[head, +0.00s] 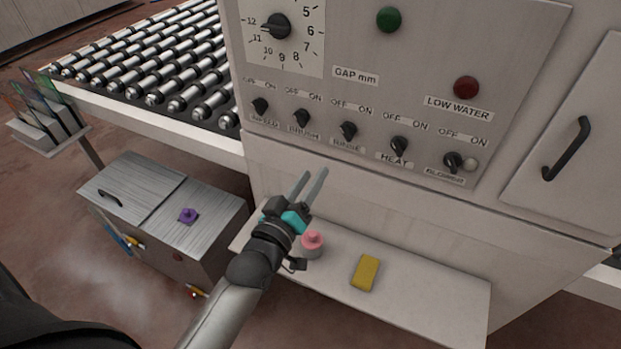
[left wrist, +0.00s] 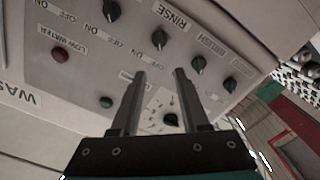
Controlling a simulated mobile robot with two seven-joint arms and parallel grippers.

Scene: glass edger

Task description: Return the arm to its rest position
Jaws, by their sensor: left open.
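My left gripper (head: 312,186) is in front of the machine's lower panel, above the shelf. Its two fingers are apart and nothing is between them. In the left wrist view the open fingers (left wrist: 158,75) point toward the control panel (left wrist: 70,85), with the switch row and the gap dial (left wrist: 170,119) beyond them. In the head view the control panel (head: 420,60) has a row of black knobs, a green button (head: 389,19) and a red lamp (head: 466,88). My right gripper does not show in either view.
The shelf (head: 440,295) below the panel holds a pink-topped item (head: 312,243) close beside my left wrist and a yellow block (head: 365,272). A metal cabinet (head: 140,185) with a purple knob (head: 188,215) stands left. A roller conveyor (head: 150,60) runs behind it.

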